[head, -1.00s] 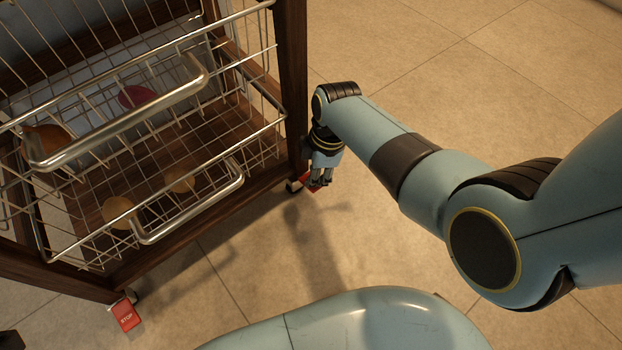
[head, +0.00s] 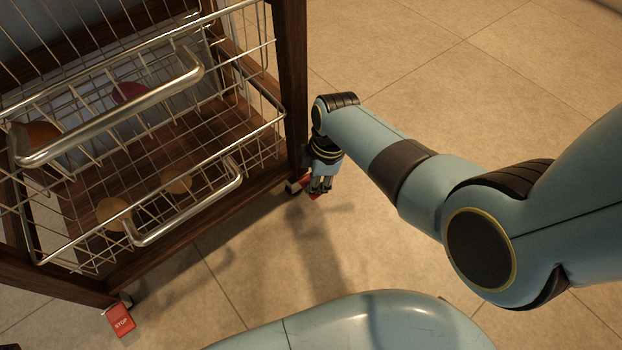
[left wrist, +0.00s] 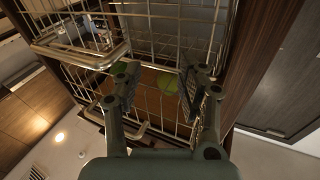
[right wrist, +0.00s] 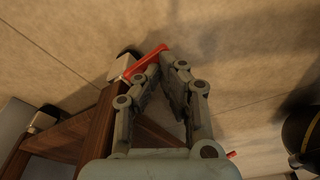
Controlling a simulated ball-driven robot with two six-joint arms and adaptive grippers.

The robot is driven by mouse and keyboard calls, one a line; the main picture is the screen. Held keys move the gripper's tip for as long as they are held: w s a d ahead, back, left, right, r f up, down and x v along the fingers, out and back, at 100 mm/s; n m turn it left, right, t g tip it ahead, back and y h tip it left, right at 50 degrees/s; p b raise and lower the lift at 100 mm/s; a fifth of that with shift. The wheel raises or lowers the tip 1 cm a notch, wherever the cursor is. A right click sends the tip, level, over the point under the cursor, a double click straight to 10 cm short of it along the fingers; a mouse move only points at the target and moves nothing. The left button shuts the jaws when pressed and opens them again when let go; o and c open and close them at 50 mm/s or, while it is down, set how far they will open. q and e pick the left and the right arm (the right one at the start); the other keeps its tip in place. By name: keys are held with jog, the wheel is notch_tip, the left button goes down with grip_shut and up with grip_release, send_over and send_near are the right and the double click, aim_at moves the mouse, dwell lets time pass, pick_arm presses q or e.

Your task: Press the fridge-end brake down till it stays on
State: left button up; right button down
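A wooden cart with wire baskets (head: 292,80) has red brake pedals at its casters. One red pedal marked STOP (head: 120,320) is at the near left caster, clear of both grippers. The other red pedal (head: 304,182) is at the right caster, partly hidden by my right gripper (head: 321,189). In the right wrist view, the fingertips (right wrist: 163,66) are close together at this pedal (right wrist: 143,64); contact is unclear. Which pedal is the fridge-end one cannot be told. My left gripper (left wrist: 160,75) is open and empty in front of the wire baskets; it is outside the head view.
The baskets' metal handles (head: 120,112) stick out towards me, and round items lie in the baskets. Tiled floor (head: 450,80) is open right of the cart. A dark cabinet side (left wrist: 280,75) stands at the right in the left wrist view.

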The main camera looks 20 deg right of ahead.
pick_arm(q)
notch_tip(320, 180, up, 11)
jog(key=w+t+p, duration=0.1)
jog(key=p, duration=0.7)
jog(key=shift+r, duration=0.15)
